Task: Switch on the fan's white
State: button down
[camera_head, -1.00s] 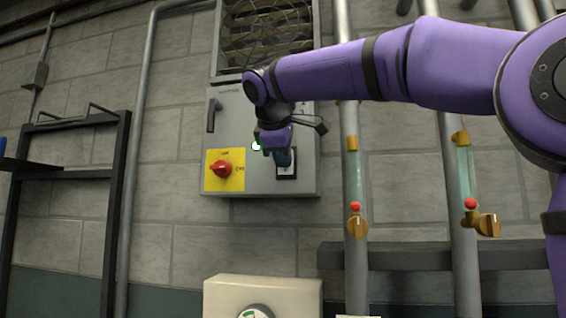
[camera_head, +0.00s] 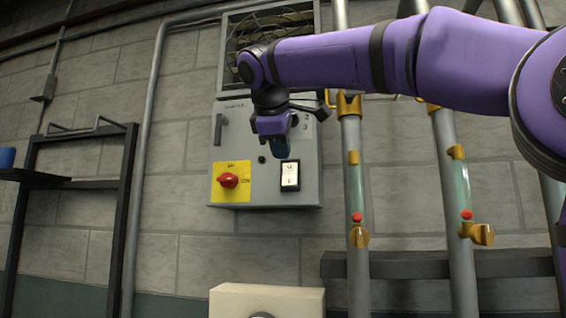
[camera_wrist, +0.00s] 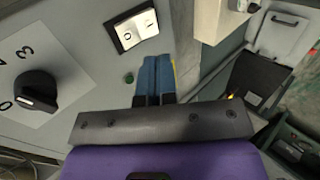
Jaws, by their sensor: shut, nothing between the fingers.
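The white rocker switch (camera_head: 290,175) sits low on the right of the grey control box (camera_head: 240,140), below the fan grille (camera_head: 270,28). A small round lamp (camera_head: 262,159), dark green in the wrist view (camera_wrist: 129,78), looks unlit. Which way the rocker is pressed cannot be told.
A red knob (camera_head: 228,180) on a yellow plate is left of the switch. A black rotary knob (camera_wrist: 35,90) is on the box too. Pipes with brass valves (camera_head: 358,236) stand to the right. A beige box (camera_head: 268,299) is below.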

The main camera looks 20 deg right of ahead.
jog(key=v, duration=0.6)
jog(key=shift+w+r, duration=0.1)
jog(key=shift+s+f+g, duration=0.2)
jog(key=shift+f+g, duration=0.1)
jog(key=shift+f, duration=0.4)
jog(key=shift+w+f, duration=0.1)
